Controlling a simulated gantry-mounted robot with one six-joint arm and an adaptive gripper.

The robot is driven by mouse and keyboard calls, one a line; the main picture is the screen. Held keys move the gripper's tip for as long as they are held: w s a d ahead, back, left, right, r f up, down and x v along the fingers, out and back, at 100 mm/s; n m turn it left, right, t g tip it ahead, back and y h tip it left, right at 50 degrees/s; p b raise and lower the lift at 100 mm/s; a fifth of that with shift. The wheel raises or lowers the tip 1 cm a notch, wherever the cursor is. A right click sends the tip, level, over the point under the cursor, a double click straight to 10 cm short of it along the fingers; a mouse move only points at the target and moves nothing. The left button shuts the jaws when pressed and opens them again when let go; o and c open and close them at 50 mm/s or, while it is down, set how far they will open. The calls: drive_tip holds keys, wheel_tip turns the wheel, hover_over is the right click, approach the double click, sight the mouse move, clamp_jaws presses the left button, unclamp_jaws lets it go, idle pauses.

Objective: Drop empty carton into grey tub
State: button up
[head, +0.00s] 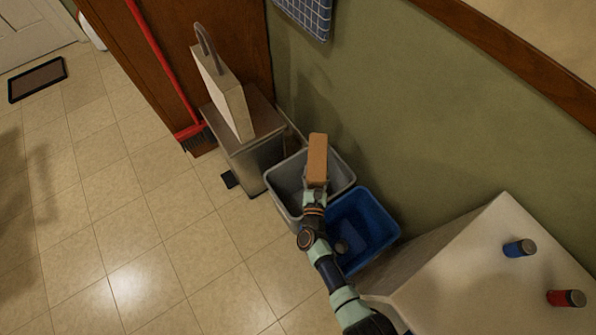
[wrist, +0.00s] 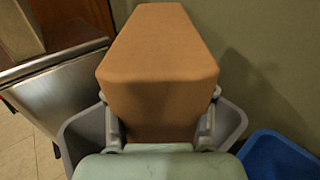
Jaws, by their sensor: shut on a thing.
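The carton is a brown-orange box (head: 318,153) held up by my gripper (head: 315,187) over the grey tub. In the wrist view the carton (wrist: 158,75) fills the middle, with the finger pads (wrist: 160,130) closed on its two sides. The grey tub (head: 283,208) stands on the floor against the green wall, and its rim also shows behind the carton in the wrist view (wrist: 80,135). My gripper and the carton hide part of the tub's inside.
A blue bin (head: 375,222) stands right beside the grey tub, with a small dark item (head: 342,247) in it. A steel pedal bin (head: 262,150) with a pale bag (head: 225,95) on top stands to the left. The counter (head: 450,275) at right holds a blue can (head: 519,248) and a red can (head: 566,298).

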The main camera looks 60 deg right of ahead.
sight(317, 167)
wheel_tip(317, 167, down, 6)
drive_tip(key=b, duration=0.5)
drive_tip(key=o, duration=1.1)
drive_tip(key=shift+r, duration=0.1)
wheel_tip(317, 167, up, 10)
drive_tip(key=shift+f, duration=0.1)
drive_tip(key=shift+w, duration=0.1)
